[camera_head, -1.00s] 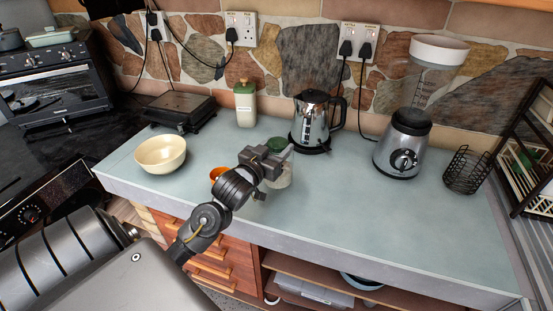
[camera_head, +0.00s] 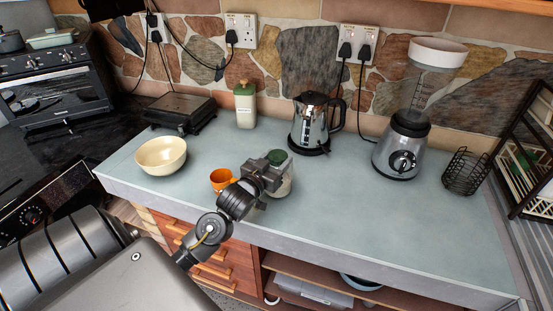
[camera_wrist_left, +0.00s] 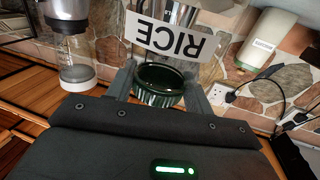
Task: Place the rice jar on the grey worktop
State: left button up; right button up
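The rice jar is a clear jar with a dark green lid (camera_head: 279,157). In the left wrist view its white RICE label (camera_wrist_left: 170,36) appears upside down above the lid. My left gripper (camera_head: 268,171) is at the jar's upper part, its fingers on both sides of the green lid (camera_wrist_left: 160,84), shut on it. The jar is over the front-middle of the grey worktop (camera_head: 380,225). The gripper hides part of it, and I cannot tell if its base touches the worktop. My right gripper is not in view.
An orange cup (camera_head: 221,179) is close left of my gripper, with a cream bowl (camera_head: 161,155) farther left. A kettle (camera_head: 314,124), green-topped bottle (camera_head: 245,106) and black grill (camera_head: 180,111) stand behind. A blender (camera_head: 402,146) and wire basket (camera_head: 466,171) are right. The front-right worktop is clear.

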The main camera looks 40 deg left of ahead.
pick_arm(q)
jog(key=o, duration=0.4)
jog(key=s+d+b, duration=0.1)
jog(key=s+b, duration=0.1)
jog(key=s, duration=1)
jog(key=shift+d+r+b, duration=0.15)
jog(key=shift+d+b, duration=0.1)
jog(key=shift+b, duration=0.1)
